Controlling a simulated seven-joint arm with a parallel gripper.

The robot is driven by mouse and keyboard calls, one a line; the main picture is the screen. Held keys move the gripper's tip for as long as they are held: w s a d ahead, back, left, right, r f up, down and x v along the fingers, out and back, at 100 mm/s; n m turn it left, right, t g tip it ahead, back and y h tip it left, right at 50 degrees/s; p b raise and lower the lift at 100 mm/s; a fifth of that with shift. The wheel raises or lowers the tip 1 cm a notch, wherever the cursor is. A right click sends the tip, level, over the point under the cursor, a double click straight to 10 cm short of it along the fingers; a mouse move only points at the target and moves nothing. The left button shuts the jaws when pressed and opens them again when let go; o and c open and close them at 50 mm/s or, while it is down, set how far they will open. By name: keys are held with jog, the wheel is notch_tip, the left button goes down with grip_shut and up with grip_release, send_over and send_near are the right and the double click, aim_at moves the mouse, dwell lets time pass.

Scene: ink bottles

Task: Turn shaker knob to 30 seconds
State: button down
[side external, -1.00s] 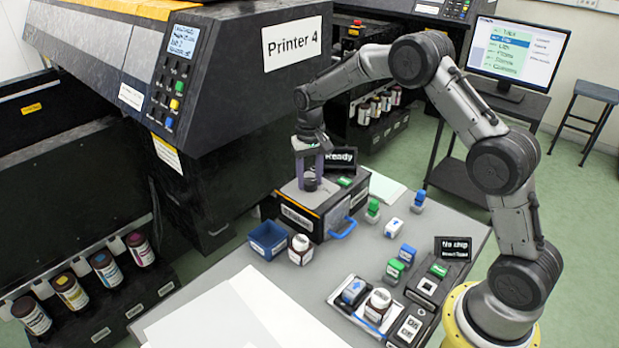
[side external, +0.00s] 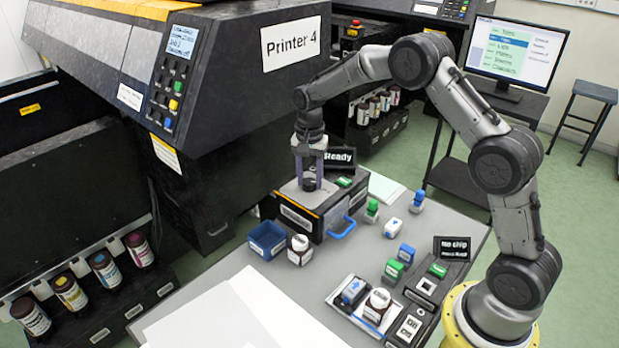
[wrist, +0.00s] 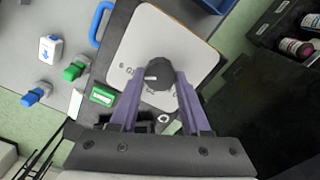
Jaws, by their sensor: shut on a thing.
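The shaker (side external: 291,216) is a dark box with a light grey top plate (side external: 292,190) and a small "Ready" display (side external: 340,156) at its back. Its round black knob (side external: 309,185) stands on the plate; in the wrist view the knob (wrist: 160,74) shows a white pointer mark on its left side. My gripper (side external: 310,180) points straight down over the plate with its purple fingers shut on the knob. In the wrist view my gripper (wrist: 160,84) has a fingertip on either side of the knob. The dial lettering around the knob is partly hidden and too small to read.
A blue bin (side external: 267,241) and a white-capped bottle (side external: 300,250) stand in front of the shaker. Blue and green small bottles stand to its right. A tray (side external: 346,311) with a bottle sits near the front. A blue handle (side external: 343,229) juts from the shaker.

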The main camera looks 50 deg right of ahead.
aim_at(310, 181)
jog(key=shift+w+r, duration=0.1)
jog(key=shift+r, duration=0.05)
jog(key=shift+c, duration=1.9)
grip_release()
notch_tip(310, 181, up, 14)
